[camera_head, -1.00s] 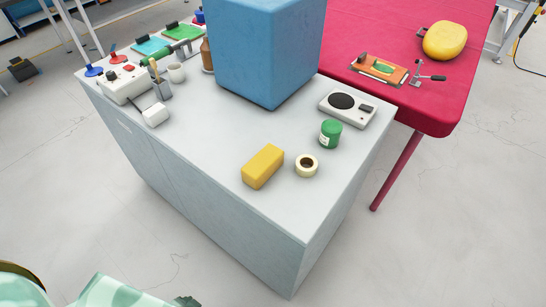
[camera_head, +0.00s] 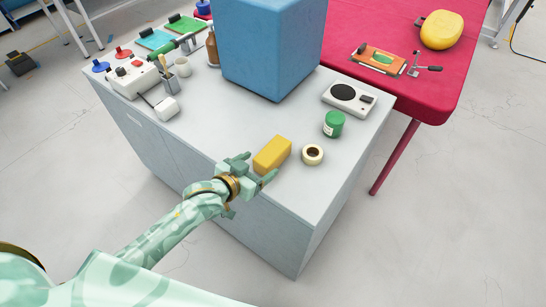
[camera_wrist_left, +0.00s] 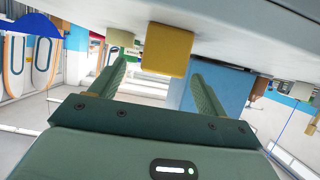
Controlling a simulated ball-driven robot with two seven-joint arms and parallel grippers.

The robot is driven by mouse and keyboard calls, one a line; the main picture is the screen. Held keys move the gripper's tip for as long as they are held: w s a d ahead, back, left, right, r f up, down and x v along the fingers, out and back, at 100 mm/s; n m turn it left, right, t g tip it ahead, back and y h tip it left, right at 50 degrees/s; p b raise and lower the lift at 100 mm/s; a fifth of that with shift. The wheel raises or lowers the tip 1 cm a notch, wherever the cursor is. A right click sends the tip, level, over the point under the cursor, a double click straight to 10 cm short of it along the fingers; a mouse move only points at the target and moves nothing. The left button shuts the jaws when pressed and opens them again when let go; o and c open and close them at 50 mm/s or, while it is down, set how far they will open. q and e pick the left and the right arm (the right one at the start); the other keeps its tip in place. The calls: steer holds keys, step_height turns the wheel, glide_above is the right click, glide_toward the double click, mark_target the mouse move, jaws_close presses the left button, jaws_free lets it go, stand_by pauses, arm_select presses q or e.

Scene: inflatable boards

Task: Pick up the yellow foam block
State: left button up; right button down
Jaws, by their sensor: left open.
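The yellow foam block (camera_head: 272,154) lies on the grey cabinet top (camera_head: 225,125) near its front edge. It also shows in the left wrist view (camera_wrist_left: 167,50), ahead of the fingers and roughly between their lines. My left gripper (camera_head: 259,170) is open at the near side of the block, close to the cabinet's front edge. In the left wrist view its two fingers (camera_wrist_left: 158,85) are spread with nothing between them. In the head view I cannot tell whether a finger touches the block. My right gripper is not in view.
A tape roll (camera_head: 312,154) lies just right of the block, with a green jar (camera_head: 333,124) behind it. A scale (camera_head: 348,98) and a large blue block (camera_head: 270,50) stand further back. A white box with controls (camera_head: 134,78) is at the left. The cabinet top left of the block is clear.

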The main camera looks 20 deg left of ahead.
mark_target(265, 158)
arm_select(q)
steer(key=shift+w+d+f, duration=0.2)
steer(key=shift+w+f, duration=0.05)
steer(key=shift+w, duration=0.35)
steer(key=x, duration=0.1)
steer(key=b+x, duration=0.1)
steer(key=x, duration=0.1)
steer(key=b+x, duration=0.1)
steer(key=shift+w+r, duration=0.1)
steer(key=shift+w, duration=0.35)
steer(key=shift+r, duration=0.15)
steer(key=shift+c, duration=0.5)
steer(key=c, duration=0.9)
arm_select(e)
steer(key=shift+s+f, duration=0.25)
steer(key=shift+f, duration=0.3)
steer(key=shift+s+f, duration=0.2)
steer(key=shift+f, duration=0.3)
